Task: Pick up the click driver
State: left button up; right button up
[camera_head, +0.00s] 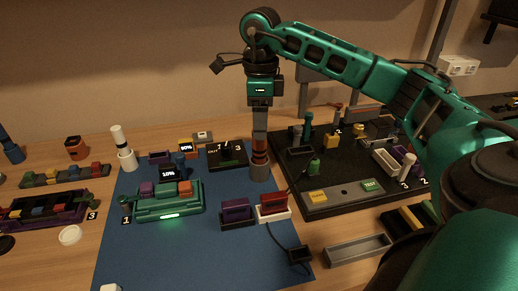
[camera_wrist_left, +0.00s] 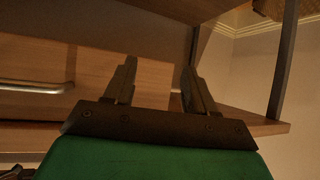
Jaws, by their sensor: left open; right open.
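An upright grey tool with orange-brown bands, which looks like the click driver (camera_head: 260,158), stands on the blue mat near its right edge in the head view. My right gripper (camera_head: 260,130) points straight down directly over it, its fingers at the tool's upper part. I cannot tell whether the fingers touch it; the jaws are open. My left gripper (camera_wrist_left: 158,76) shows in the left wrist view, open and empty, with wooden furniture behind it. It is not in the head view.
A black board (camera_head: 330,198) with several parts lies to the right. A white cylinder (camera_head: 122,148) stands at left. The mat's front is mostly clear.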

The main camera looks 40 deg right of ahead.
aim_at(259, 154)
jog(key=shift+a+f, duration=0.15)
jog(key=shift+f, duration=2.65)
jog(key=shift+c, duration=0.3)
grip_shut()
